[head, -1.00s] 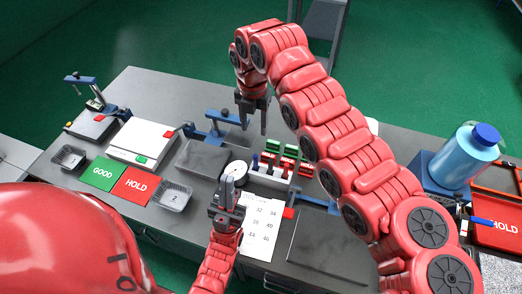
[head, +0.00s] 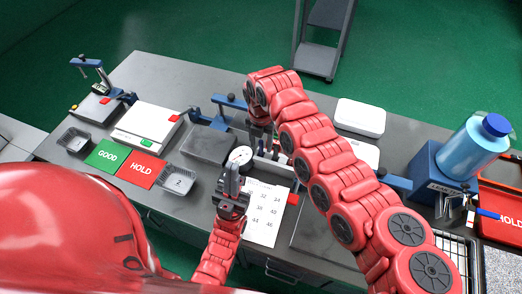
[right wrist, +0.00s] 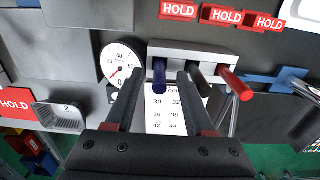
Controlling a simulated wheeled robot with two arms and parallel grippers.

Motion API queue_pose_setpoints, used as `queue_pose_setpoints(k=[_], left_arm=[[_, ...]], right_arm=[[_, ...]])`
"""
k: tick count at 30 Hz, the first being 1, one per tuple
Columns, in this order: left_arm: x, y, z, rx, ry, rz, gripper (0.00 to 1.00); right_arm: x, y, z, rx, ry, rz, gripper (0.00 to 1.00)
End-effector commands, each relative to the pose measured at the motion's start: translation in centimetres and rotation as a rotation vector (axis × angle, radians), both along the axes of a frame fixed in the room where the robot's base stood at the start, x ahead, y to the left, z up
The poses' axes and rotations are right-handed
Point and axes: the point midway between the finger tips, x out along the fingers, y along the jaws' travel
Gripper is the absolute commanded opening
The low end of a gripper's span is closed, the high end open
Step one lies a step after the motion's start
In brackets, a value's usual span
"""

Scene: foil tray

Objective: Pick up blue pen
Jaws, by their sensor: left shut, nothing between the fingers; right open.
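The blue pen (right wrist: 159,76) stands in a white rack (right wrist: 200,58) in the right wrist view, left of a black pen (right wrist: 200,76) and a red pen (right wrist: 232,84). My right gripper (right wrist: 157,82) is open, its fingers on either side of the blue pen in that view; I cannot tell whether they touch it. In the head view my right gripper (head: 260,138) hangs over the rack, and the arm hides most of the pens. My left gripper (head: 231,180) is shut and empty, near the dial gauge and the number sheet.
A dial gauge (head: 240,156) stands left of the rack. A printed number sheet (head: 262,225) lies in front. A blue bottle (head: 475,148) stands right.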

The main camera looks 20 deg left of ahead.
Motion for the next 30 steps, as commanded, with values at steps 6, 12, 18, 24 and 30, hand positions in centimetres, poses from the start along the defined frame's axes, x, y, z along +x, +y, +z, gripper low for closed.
queue_pose_setpoints(k=[6, 12, 18, 24, 30], left_arm=[[0.0, -0.01, -0.51, 0.0, 0.0, 0.0, 0.0], [0.0, 0.0, -0.47, 0.0, 0.0, 0.0, 0.0], [-0.01, 0.0, -0.47, 0.0, 0.0, 0.0, 0.0], [-0.01, 0.0, -0.47, 0.0, 0.0, 0.0, 0.0], [0.0, 0.0, -0.34, 0.0, 0.0, 0.0, 0.0]], right_arm=[[0.0, -0.01, -2.02, 0.001, 0.0, -0.001, 0.54], [0.01, 0.01, -1.94, 0.001, 0.0, 0.0, 0.41], [0.0, 0.01, -1.94, 0.001, 0.0, 0.0, 0.05], [0.0, 0.02, -1.94, 0.001, 0.0, 0.0, 0.0], [0.02, 0.01, -1.59, 0.001, -0.001, 0.0, 0.0]])
